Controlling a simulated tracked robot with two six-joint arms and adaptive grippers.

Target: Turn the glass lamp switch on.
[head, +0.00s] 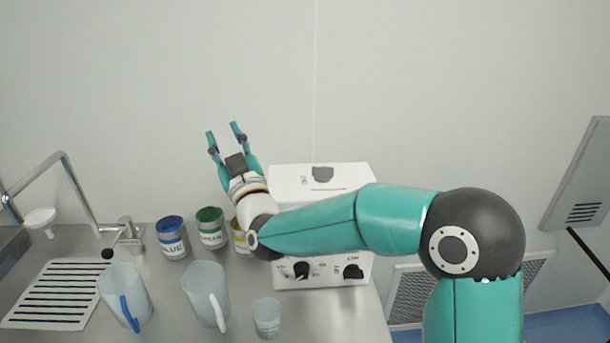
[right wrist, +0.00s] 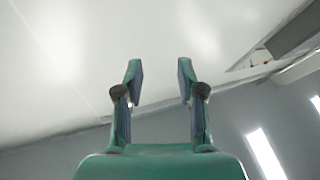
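A white machine (head: 320,181) stands on the counter against the wall, partly hidden behind my right arm. Its lower front has a left black knob (head: 302,270) and a right black knob (head: 353,271). The labels are too small to read surely, so I cannot tell which control is the glass lamp switch. My right gripper (head: 223,130) is raised above and left of the machine in the head view, fingers pointing up and apart. In the right wrist view the gripper (right wrist: 160,68) is open and empty, facing the ceiling. My left gripper is not in view.
Blue (head: 172,240), green (head: 211,230) and yellow paint cans stand left of the machine, the yellow partly hidden by my arm. Two pitchers (head: 126,290) (head: 205,290) and a small cup (head: 266,316) stand in front. A faucet (head: 124,232) and drain rack (head: 55,290) are at left.

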